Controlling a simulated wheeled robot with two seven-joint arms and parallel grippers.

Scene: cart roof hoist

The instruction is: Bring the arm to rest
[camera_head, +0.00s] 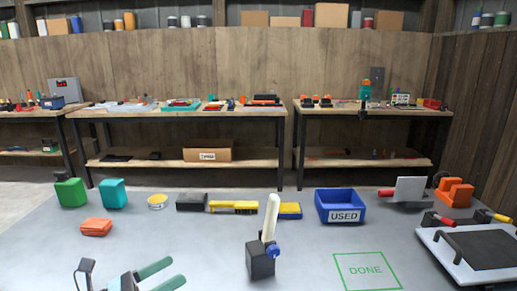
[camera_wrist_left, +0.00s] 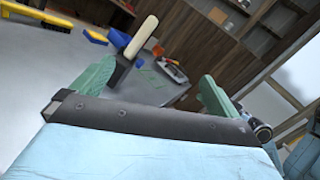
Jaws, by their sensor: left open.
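My left gripper (camera_head: 177,271) is low at the left front of the grey table (camera_head: 205,238), with its two green fingers spread apart and nothing between them. In the left wrist view the open fingers (camera_wrist_left: 157,72) frame bare table and distant items. A black block with an upright cream handle (camera_head: 270,218) and a blue knob (camera_head: 273,251) stands to the right of the gripper, clear of it. The handle also shows in the wrist view (camera_wrist_left: 141,37). My right gripper does not show.
A blue USED bin (camera_head: 341,199) and a green DONE outline (camera_head: 366,270) lie to the right. A tray with a dark pad (camera_head: 480,250) is at the far right. Green (camera_head: 71,192), teal (camera_head: 113,193) and orange (camera_head: 96,227) items stand at the left. The table around the gripper is clear.

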